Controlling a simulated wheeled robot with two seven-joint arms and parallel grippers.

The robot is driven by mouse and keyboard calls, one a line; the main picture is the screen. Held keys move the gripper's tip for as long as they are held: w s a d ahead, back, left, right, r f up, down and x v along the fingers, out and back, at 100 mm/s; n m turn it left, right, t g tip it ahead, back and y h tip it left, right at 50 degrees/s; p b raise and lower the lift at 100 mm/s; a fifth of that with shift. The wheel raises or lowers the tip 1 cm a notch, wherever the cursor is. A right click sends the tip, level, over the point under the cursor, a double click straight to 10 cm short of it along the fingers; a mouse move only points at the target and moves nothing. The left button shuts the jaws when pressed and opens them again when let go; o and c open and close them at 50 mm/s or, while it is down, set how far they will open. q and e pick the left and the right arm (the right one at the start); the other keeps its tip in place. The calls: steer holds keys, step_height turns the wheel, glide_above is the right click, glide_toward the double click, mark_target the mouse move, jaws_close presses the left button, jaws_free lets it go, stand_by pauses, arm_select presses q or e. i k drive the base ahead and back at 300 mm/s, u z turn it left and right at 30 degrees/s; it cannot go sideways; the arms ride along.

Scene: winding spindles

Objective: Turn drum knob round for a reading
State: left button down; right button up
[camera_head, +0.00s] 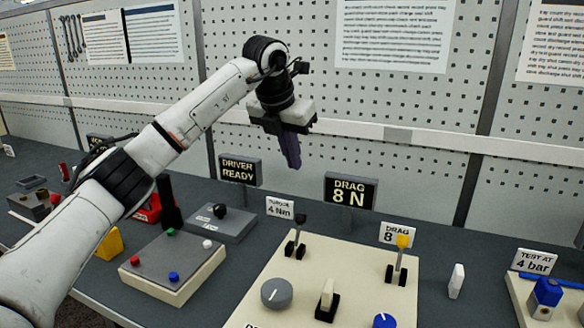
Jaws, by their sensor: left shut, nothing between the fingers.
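A cream control panel (340,257) stands at the front centre of the bench. On it are a round grey knob (277,292) with a white pointer line and a blue knob (384,321) cut by the lower frame edge. A label partly showing "DR" is cut off below the grey knob; I cannot tell for sure which knob is the drum knob. My left gripper (292,163), with dark purple fingers, is shut and empty. It points down in the air above and behind the panel, apart from both knobs. My right gripper is not in view.
The panel also has a black-knobbed lever (299,222), a yellow-knobbed lever (402,243) and a cream switch (327,296). Signs "DRIVER READY" (240,170) and "DRAG 8 N" (350,190) stand behind. A button box (172,268) is left; a blue valve (545,292) is right.

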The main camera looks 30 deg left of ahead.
mark_target(276, 294)
steer(key=k, duration=1)
